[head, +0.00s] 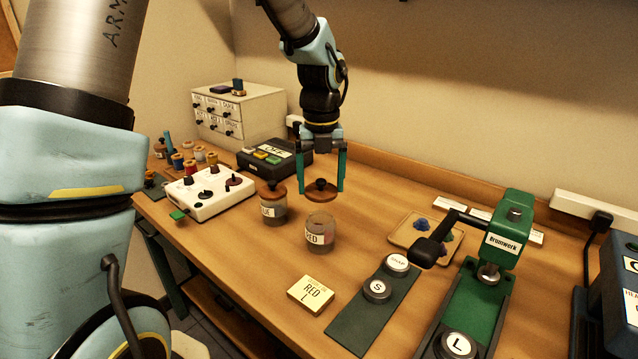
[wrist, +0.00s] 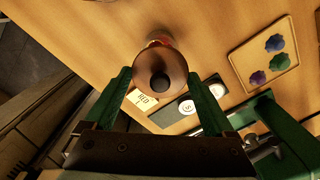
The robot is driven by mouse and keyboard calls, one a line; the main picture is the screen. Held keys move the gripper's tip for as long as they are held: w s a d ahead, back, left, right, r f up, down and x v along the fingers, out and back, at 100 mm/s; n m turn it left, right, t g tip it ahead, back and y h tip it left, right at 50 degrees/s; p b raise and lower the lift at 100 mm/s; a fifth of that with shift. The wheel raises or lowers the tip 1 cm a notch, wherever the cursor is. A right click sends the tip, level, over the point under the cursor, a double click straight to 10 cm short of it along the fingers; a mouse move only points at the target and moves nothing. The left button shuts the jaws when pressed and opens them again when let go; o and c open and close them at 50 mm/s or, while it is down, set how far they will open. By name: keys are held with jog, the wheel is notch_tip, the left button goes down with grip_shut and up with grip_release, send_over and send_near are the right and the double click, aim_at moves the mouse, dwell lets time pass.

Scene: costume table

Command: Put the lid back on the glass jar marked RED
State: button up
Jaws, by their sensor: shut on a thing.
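The glass jar marked RED (head: 320,238) stands upright and open on the table. Its brown round lid (head: 321,194), with a dark knob, is between the two green fingers of my gripper (head: 321,186), which is shut on it. The lid is held roughly level above and slightly behind the jar, apart from it. In the wrist view the lid (wrist: 160,74) is seen from above between the fingers (wrist: 163,78). It hides most of the jar there; only a bit shows past its far edge.
A second jar (head: 273,208), its label ending in UE, stands lidded close left of the RED jar. A RED L card (head: 311,293) lies in front. A green press (head: 495,255) and a tray (head: 410,228) stand right; a white control box (head: 208,193) stands left.

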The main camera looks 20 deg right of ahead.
notch_tip(320, 180, down, 4)
jog(key=b, duration=0.3)
jog(key=shift+b, duration=0.35)
jog(key=shift+f, duration=1)
jog(key=shift+r+p, duration=0.1)
jog(key=shift+p, duration=0.25)
dwell(0.4)
jog(key=shift+f+p, duration=0.2)
jog(key=shift+p, duration=0.35)
dwell(1.4)
jog(key=o, duration=1)
jog(key=shift+o, duration=0.2)
